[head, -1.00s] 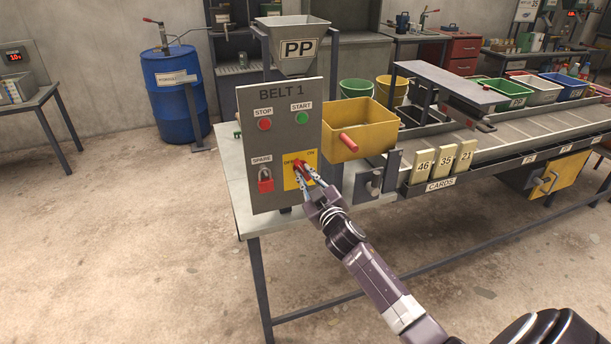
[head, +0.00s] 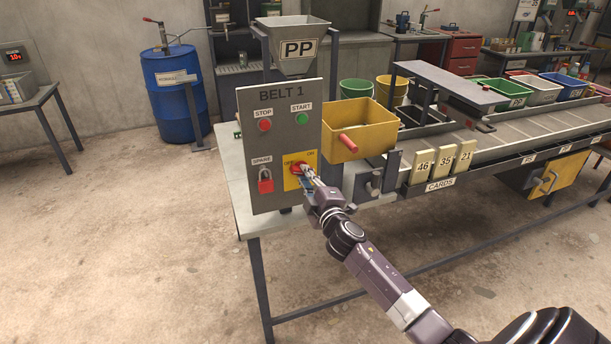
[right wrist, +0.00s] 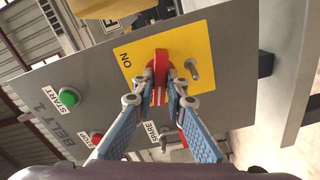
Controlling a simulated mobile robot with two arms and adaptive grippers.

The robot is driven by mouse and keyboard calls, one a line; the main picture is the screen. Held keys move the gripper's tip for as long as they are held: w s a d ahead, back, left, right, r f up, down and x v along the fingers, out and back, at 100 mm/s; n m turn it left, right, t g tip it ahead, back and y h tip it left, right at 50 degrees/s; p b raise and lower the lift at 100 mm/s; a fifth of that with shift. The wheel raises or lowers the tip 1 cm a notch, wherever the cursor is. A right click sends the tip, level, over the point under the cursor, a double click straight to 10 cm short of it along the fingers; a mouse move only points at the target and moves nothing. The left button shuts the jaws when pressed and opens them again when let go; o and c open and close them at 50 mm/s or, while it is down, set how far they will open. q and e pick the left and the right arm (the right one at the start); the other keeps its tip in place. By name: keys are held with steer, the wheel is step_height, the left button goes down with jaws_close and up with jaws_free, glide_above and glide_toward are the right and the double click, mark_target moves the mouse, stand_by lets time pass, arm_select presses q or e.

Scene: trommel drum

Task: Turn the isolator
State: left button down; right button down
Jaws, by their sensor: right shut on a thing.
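The isolator is a red handle (head: 297,169) on a yellow plate (head: 290,184) marked OFF and ON, low on the right of the grey BELT 1 panel (head: 255,135). My right gripper (head: 306,175) is at the handle, in front of the panel, and partly hides it. In the right wrist view, the two fingertips (right wrist: 161,88) are shut on the red handle (right wrist: 160,64), one on each side. The ON mark (right wrist: 125,60) shows there beside the handle; OFF is hidden. A small grey pin (right wrist: 192,68) stands beside the handle on the plate. My left gripper is not in view.
A red padlock (head: 265,182) under SPARE hangs left of the plate. The red stop button (head: 264,125) and green start button (head: 302,118) sit above. A yellow bin (head: 368,130) with a red handle is right of the panel. Cards (head: 445,163) stand further right.

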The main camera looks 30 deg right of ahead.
steer(key=shift+n, duration=2)
steer(key=shift+f, duration=0.1)
steer(key=c, duration=1.9)
jaws_free()
steer(key=shift+c, duration=0.2)
steer(key=shift+s, duration=0.1)
steer(key=v, duration=0.8)
